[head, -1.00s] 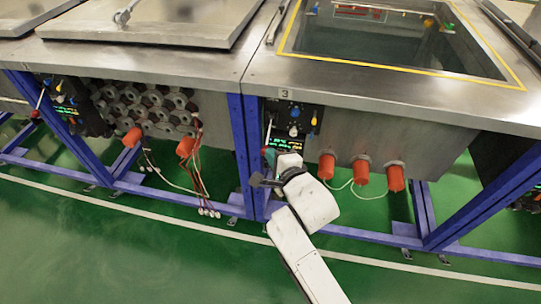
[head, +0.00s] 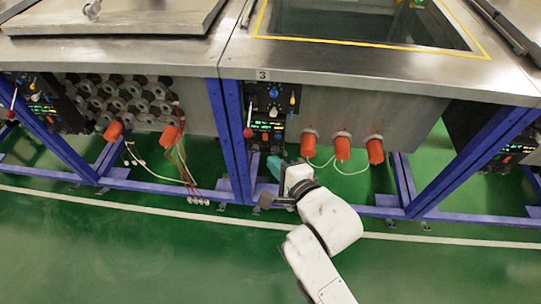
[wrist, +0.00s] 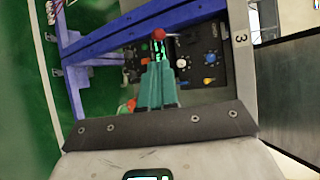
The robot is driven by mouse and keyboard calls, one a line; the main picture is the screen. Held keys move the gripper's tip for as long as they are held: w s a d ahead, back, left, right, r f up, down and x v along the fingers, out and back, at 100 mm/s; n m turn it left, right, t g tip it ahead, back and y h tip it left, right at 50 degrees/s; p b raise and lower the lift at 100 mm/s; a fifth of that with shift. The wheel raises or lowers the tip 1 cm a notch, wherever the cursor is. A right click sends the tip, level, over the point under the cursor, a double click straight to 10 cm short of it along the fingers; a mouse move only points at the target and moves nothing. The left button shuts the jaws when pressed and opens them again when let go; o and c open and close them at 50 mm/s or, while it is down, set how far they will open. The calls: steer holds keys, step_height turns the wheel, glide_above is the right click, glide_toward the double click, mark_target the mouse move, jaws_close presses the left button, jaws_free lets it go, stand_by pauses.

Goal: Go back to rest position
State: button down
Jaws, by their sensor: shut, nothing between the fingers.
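My gripper (head: 277,163) is at the end of my white arm, in front of and a little below the control panel of station 3. In the wrist view its teal fingers (wrist: 157,88) are together with nothing between them. The control panel (head: 268,112) has a red-knobbed lever (head: 248,132), a blue knob, a yellow switch and green displays. In the wrist view the panel (wrist: 200,55) appears turned sideways behind the fingertips, with the red knob (wrist: 158,34) just past them. I cannot tell from the wrist view whether they touch, but the head view shows the gripper below the lever.
The tank (head: 350,60) of station 3 is open, with a yellow border. A closed metal lid (head: 120,18) lies on the left. Orange plugs (head: 342,148) and blue frame legs (head: 230,140) stand near my gripper. The green floor (head: 120,250) in front is clear.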

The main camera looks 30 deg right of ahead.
steer(key=shift+s, duration=0.2)
stand_by(0.5)
steer(key=s+d+f+n+g+p, duration=0.1)
steer(key=s+d+f+n+g, duration=0.1)
steer(key=s+n, duration=0.4)
steer(key=s+d+f+n+g+p, duration=0.1)
steer(key=s+f+n+g, duration=0.3)
steer(key=s, duration=0.6)
steer(key=s+d+f+n+g+p, duration=0.2)
steer(key=s+d+f+n+g, duration=0.1)
steer(key=s+n+g, duration=0.4)
steer(key=s+n, duration=0.1)
steer(key=n, duration=0.2)
steer(key=shift+s+d, duration=0.15)
steer(key=shift+d, duration=0.2)
stand_by(3.1)
